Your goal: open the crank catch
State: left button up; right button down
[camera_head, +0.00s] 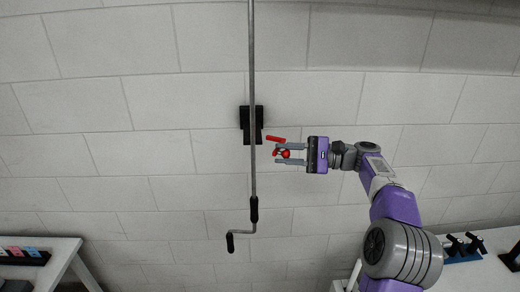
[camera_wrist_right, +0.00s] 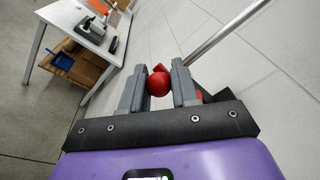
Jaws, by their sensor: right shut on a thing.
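The crank catch (camera_head: 246,118) is a black bracket on the white wall, with the crank's long metal rod (camera_head: 252,60) running upright in front of it. A red lever (camera_head: 275,138) points right from near the catch. Just below it is a red ball knob (camera_head: 286,155), which also shows in the right wrist view (camera_wrist_right: 159,84). My right gripper (camera_head: 281,154) comes in from the right, with its fingers on either side of the knob, shut on it. The crank's bent lower end has a black handle (camera_head: 230,243). My left gripper is not in view.
A white table (camera_head: 52,256) with coloured items stands at the lower left. A bench with black and blue parts (camera_head: 462,248) stands at the lower right. The wall around the rod is bare.

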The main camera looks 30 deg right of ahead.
jog(key=shift+d+f+g, duration=0.1)
jog(key=shift+f+g, duration=0.2)
jog(key=shift+f, duration=0.1)
jog(key=c, duration=1)
grip_release()
jog(key=shift+o, duration=0.3)
jog(key=shift+w+r, duration=0.1)
jog(key=v, duration=0.7)
jog(key=shift+d, duration=0.2)
